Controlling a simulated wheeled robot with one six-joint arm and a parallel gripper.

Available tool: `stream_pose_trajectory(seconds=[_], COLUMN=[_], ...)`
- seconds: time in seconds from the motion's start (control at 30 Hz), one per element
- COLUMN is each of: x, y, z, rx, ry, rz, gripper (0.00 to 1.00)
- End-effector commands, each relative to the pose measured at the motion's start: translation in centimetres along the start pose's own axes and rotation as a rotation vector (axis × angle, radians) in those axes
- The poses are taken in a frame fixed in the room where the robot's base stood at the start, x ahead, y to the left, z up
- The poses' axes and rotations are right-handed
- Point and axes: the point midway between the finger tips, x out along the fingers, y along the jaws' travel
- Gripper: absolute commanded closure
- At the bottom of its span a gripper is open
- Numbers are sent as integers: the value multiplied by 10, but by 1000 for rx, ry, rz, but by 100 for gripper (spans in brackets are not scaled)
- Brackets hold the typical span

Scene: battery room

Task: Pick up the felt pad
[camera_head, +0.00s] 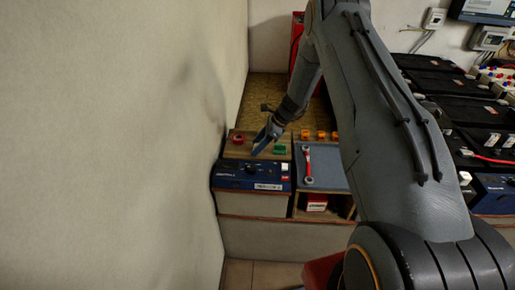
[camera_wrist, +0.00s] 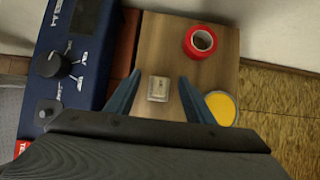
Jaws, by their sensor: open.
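My gripper (camera_wrist: 160,77) is open above a wooden board (camera_wrist: 165,35), its two blue fingers apart. A small pale square piece (camera_wrist: 158,88) lies on the board between the fingers in the wrist view. A round yellow disc with a pale rim (camera_wrist: 220,107) lies beside the right finger, partly covered by it. I cannot tell for sure which of these is the felt pad. In the head view my gripper (camera_head: 265,139) reaches down over the board (camera_head: 236,152) and hides the square piece and the disc.
A red tape roll (camera_wrist: 201,41) sits on the board near the wall. A blue device with a knob (camera_wrist: 75,50) stands alongside. In the head view a green item (camera_head: 279,150) lies right of my gripper, and a red-handled wrench (camera_head: 308,168) lies on a grey-blue surface.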

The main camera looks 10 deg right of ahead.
Motion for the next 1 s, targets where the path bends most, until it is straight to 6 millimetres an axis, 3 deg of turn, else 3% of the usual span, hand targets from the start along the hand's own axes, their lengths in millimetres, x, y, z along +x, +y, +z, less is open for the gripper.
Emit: stream_pose_trajectory(seconds=[0.17, 0.43, 0.77, 1.0], x=[0, 0, -2, -21], y=[0, 0, 0, -1], z=[0, 0, 2, 13], rx=[0, 0, -1, -2], ry=[0, 0, 0, 0], rz=[0, 0, -1, -2], gripper=[52, 95, 95, 95])
